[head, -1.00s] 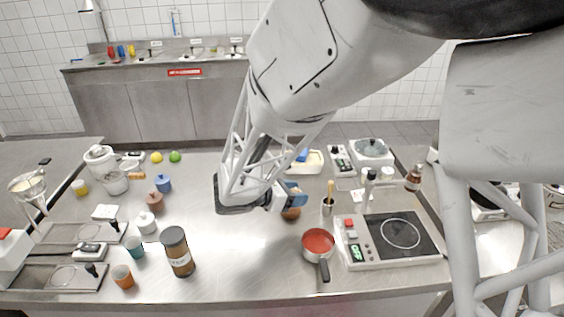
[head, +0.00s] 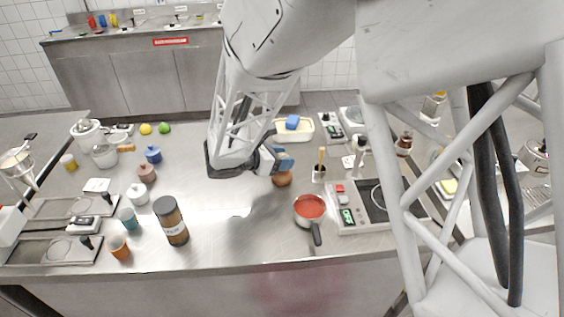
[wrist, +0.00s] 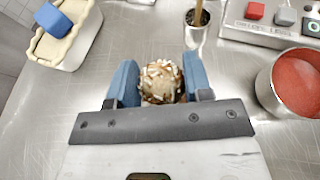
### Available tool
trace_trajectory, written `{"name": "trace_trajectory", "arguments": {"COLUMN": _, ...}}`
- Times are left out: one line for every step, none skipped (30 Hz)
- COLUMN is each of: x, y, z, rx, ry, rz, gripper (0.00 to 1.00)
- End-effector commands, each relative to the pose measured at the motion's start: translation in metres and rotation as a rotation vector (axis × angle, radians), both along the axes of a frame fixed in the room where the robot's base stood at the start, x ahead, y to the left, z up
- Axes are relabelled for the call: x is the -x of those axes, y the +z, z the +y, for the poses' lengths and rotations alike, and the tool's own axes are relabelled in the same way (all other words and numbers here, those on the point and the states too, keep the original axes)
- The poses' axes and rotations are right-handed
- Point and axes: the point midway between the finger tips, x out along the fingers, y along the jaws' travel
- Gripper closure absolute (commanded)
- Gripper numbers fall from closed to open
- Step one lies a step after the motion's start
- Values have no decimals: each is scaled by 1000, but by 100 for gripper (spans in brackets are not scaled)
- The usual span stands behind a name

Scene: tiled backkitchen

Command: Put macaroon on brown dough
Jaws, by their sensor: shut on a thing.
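My gripper (wrist: 160,85) is shut, its blue fingers on either side of a small round cream-and-brown piece with white flecks (wrist: 161,80), which looks like the macaroon. In the head view my gripper (head: 274,162) is over the middle of the steel table, and the fingers partly hide what is between them. A brown rounded thing (head: 282,180), perhaps the brown dough, shows just below the fingertips. I cannot tell whether it is part of the held piece or a separate thing under it.
A red-filled saucepan (head: 310,207) is close on the right, beside a hotplate (head: 378,200). A small pot with a wooden utensil (head: 320,172) and a cream tray with a blue block (head: 280,136) stand behind. A dark jar (head: 171,220) is at left. Table between is clear.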

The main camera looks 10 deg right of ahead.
Motion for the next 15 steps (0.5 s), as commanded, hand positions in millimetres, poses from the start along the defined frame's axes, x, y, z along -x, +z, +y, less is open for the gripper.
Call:
{"name": "trace_trajectory", "arguments": {"x": 0, "y": -6, "z": 0, "rx": 1, "ry": 0, "rz": 2, "gripper": 77}}
{"name": "trace_trajectory", "arguments": {"x": 0, "y": -9, "z": 0, "rx": 1, "ry": -1, "rz": 1, "gripper": 77}}
{"name": "trace_trajectory", "arguments": {"x": 0, "y": -12, "z": 0, "rx": 0, "ry": 0, "rz": 0, "gripper": 77}}
{"name": "trace_trajectory", "arguments": {"x": 0, "y": -13, "z": 0, "rx": 0, "ry": 0, "rz": 0, "gripper": 77}}
{"name": "trace_trajectory", "arguments": {"x": 0, "y": -15, "z": 0, "rx": 0, "ry": 0, "rz": -1, "gripper": 77}}
{"name": "trace_trajectory", "arguments": {"x": 0, "y": -16, "z": 0, "rx": 0, "ry": 0, "rz": -1, "gripper": 77}}
{"name": "trace_trajectory", "arguments": {"x": 0, "y": -16, "z": 0, "rx": 0, "ry": 0, "rz": -1, "gripper": 77}}
{"name": "trace_trajectory", "arguments": {"x": 0, "y": -16, "z": 0, "rx": 0, "ry": 0, "rz": -1, "gripper": 77}}
{"name": "trace_trajectory", "arguments": {"x": 0, "y": -16, "z": 0, "rx": 0, "ry": 0, "rz": -1, "gripper": 77}}
{"name": "trace_trajectory", "arguments": {"x": 0, "y": -16, "z": 0, "rx": 0, "ry": 0, "rz": -1, "gripper": 77}}
{"name": "trace_trajectory", "arguments": {"x": 0, "y": -16, "z": 0, "rx": 0, "ry": 0, "rz": -1, "gripper": 77}}
{"name": "trace_trajectory", "arguments": {"x": 0, "y": -16, "z": 0, "rx": 0, "ry": 0, "rz": -1, "gripper": 77}}
{"name": "trace_trajectory", "arguments": {"x": 0, "y": -16, "z": 0, "rx": 0, "ry": 0, "rz": -1, "gripper": 77}}
{"name": "trace_trajectory", "arguments": {"x": 0, "y": -16, "z": 0, "rx": 0, "ry": 0, "rz": -1, "gripper": 77}}
{"name": "trace_trajectory", "arguments": {"x": 0, "y": -17, "z": 0, "rx": 0, "ry": 0, "rz": -1, "gripper": 77}}
